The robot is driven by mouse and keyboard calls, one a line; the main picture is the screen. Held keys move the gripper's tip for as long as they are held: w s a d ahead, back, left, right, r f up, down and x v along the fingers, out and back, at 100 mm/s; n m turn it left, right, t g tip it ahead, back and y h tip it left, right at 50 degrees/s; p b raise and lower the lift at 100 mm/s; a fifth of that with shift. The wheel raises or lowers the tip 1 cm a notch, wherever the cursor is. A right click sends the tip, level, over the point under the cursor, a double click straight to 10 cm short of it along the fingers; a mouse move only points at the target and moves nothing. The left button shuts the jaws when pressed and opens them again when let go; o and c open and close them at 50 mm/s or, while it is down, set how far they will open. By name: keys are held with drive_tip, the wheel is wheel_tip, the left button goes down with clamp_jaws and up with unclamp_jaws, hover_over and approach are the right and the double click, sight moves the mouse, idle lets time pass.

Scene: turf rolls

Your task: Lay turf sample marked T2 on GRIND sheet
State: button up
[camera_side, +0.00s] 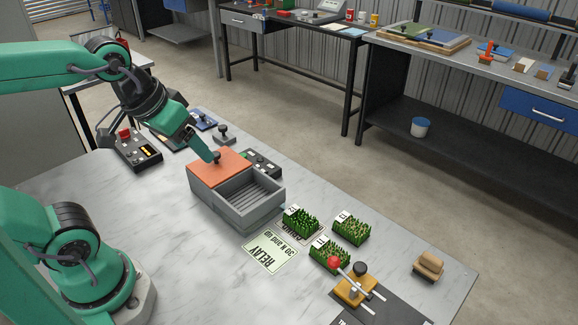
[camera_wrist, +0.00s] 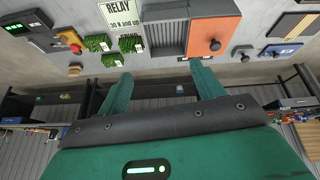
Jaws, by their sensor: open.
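Three green turf samples lie on the bench in the side view: a left one (camera_side: 303,223), a right one (camera_side: 352,230) and a front one (camera_side: 330,256). Each has a small white tag, too small to read surely. The left one lies on a sheet whose print is mostly hidden. The turf also shows in the wrist view (camera_wrist: 98,43). My gripper (camera_wrist: 162,69) is open and empty. In the side view my gripper (camera_side: 214,155) overlaps the knob of an orange lid (camera_side: 229,170); contact is unclear.
The lid half covers a grey ribbed box (camera_side: 245,212), left of the turf. A RELAY sheet (camera_side: 270,252) is bare. A red-knobbed lever fixture (camera_side: 353,288) stands close to the front turf, with a tan block (camera_side: 428,266) to its right. Control boxes (camera_side: 137,150) sit behind.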

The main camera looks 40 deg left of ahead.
drive_tip(key=shift+s+a+f+m, duration=0.15)
drive_tip(key=shift+s+a+m, duration=0.1)
drive_tip(key=shift+s+m, duration=0.5)
